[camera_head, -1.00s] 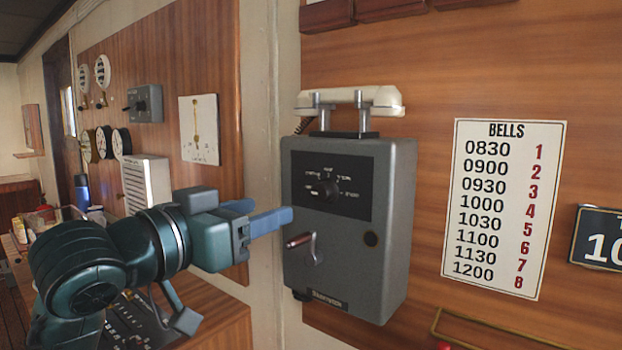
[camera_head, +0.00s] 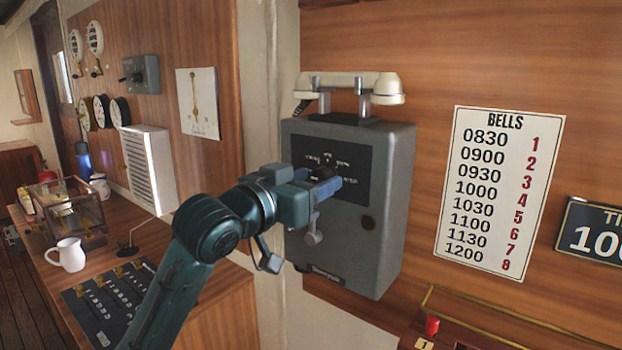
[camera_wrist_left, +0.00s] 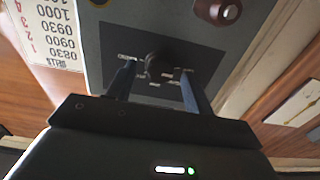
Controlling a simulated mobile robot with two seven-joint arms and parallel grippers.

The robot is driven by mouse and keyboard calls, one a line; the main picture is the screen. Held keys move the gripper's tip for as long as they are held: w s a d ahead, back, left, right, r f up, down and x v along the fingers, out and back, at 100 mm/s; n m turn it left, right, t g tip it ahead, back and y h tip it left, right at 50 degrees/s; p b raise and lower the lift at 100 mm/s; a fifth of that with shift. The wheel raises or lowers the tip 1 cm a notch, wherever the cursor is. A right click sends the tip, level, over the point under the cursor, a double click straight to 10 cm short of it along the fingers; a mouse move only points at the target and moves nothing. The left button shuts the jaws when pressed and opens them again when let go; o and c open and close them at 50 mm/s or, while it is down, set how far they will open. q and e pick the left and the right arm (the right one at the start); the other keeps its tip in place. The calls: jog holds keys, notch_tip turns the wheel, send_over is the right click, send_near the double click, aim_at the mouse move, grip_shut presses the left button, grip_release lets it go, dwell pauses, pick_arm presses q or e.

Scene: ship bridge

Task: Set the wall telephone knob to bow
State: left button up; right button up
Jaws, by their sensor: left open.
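The wall telephone (camera_head: 385,225) is a grey metal box on the wood wall with a cream handset (camera_head: 350,84) resting in its cradle on top. Its black dial plate (camera_head: 358,160) carries a dark selector knob (camera_head: 321,172), partly hidden by my gripper in the head view. My left gripper (camera_head: 326,184) is open in front of the knob. In the left wrist view its two blue fingers stand on either side of the knob (camera_wrist_left: 158,65), with gaps visible between them and it. The knob's setting cannot be read. My right gripper is not in view.
A crank handle (camera_head: 313,232) sticks out of the box below my gripper. A bells sign (camera_head: 499,190) hangs to the right. A console (camera_head: 108,300) with switches and a white mug (camera_head: 66,255) stands at the lower left.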

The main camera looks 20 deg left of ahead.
pick_arm(q)
jog(key=c, duration=1)
jog(key=shift+m, duration=0.4)
jog(key=m, duration=0.3)
jog(key=shift+m, duration=0.4)
jog(key=m, duration=0.9)
jog(key=shift+m, duration=2)
jog(key=shift+f, duration=0.1)
